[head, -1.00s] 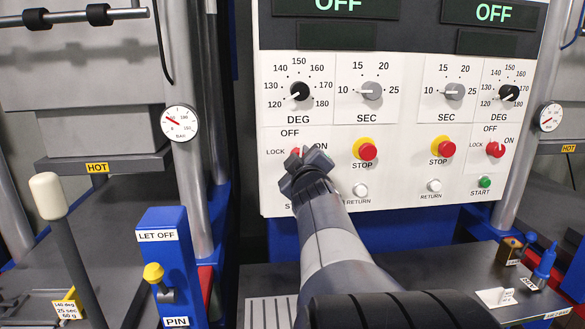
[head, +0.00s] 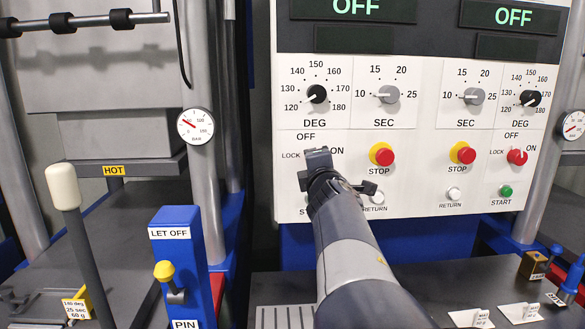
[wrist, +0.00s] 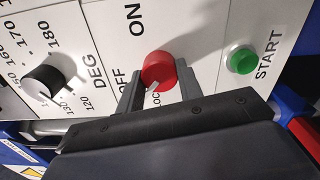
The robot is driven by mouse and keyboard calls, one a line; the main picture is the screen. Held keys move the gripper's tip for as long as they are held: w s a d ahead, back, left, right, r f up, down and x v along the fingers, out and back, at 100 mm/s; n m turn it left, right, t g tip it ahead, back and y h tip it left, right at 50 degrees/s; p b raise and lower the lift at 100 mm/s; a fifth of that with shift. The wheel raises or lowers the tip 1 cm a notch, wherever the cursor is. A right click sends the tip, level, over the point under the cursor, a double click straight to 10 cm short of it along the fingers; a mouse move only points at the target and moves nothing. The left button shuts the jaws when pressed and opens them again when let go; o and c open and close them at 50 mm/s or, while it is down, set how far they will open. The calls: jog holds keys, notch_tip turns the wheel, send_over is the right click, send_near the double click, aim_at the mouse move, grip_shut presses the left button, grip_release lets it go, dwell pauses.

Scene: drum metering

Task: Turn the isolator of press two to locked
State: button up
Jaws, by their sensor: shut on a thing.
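My gripper (head: 318,160) is at the left isolator on the white panel and covers it in the head view. In the wrist view my gripper (wrist: 158,92) has one finger on each side of the red isolator knob (wrist: 159,68), shut on it. The knob's white pointer mark points towards the partly hidden LOCK label, past OFF and away from ON. A second red isolator (head: 517,157) sits at the right of the panel, untouched. Which one belongs to press two is not labelled in view.
The left stop button (head: 382,155) and return button (head: 378,197) are close right of my gripper. The green start button (wrist: 241,60) is near the knob. A blue LET OFF post (head: 178,265) and a pale-topped lever (head: 62,185) stand at left. Both displays read OFF.

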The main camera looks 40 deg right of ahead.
jog(key=n+b, duration=0.1)
jog(key=n, duration=0.4)
jog(key=shift+f+n, duration=0.15)
jog(key=shift+n, duration=0.55)
jog(key=o, duration=1)
